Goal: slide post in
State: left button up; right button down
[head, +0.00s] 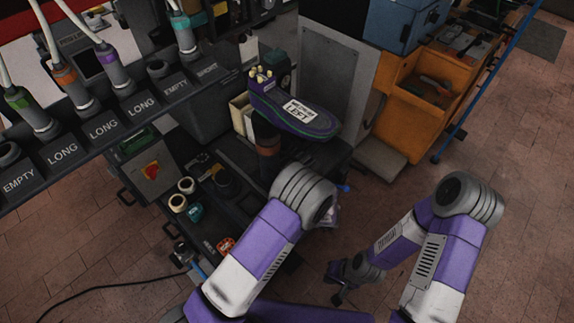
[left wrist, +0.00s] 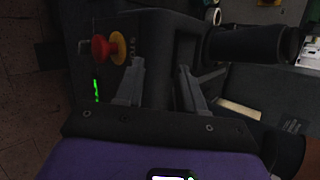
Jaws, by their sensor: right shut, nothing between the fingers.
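A purple shoe form (head: 295,115) with a white label reading LEFT rests sole up on a stand in the head view. A brown-orange round collar (head: 268,142) shows below it. In the left wrist view a dark cylinder (left wrist: 255,45), perhaps the post, lies across the upper right; I cannot tell for sure. My left gripper (left wrist: 160,68) has its two grey fingers apart in front of dark machinery; I see nothing clearly held. In the head view it is hidden behind my left arm. My right gripper (head: 342,284) is shut and empty, low over the floor, away from the press.
A rack (head: 105,130) with labels LONG, EMPTY and SHORT holds several cabled tools at left. A red stop button (left wrist: 100,47) is close to my left fingers. An orange cart (head: 410,130) and a grey panel (head: 325,85) stand behind.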

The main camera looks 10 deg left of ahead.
pick_arm(q)
jog(key=w+d+r+t+y+p, duration=0.1)
jog(key=w+d+r+t, duration=0.25)
jog(key=r, duration=0.25)
jog(key=w+d+r+t+y, duration=0.2)
jog(key=w+d+r+t, duration=0.15)
jog(key=r, duration=0.35)
jog(key=x, duration=0.7)
jog(key=shift+w+a+f, duration=0.1)
jog(key=shift+w+f, duration=0.1)
jog(key=shift+w, duration=0.25)
grip_shut()
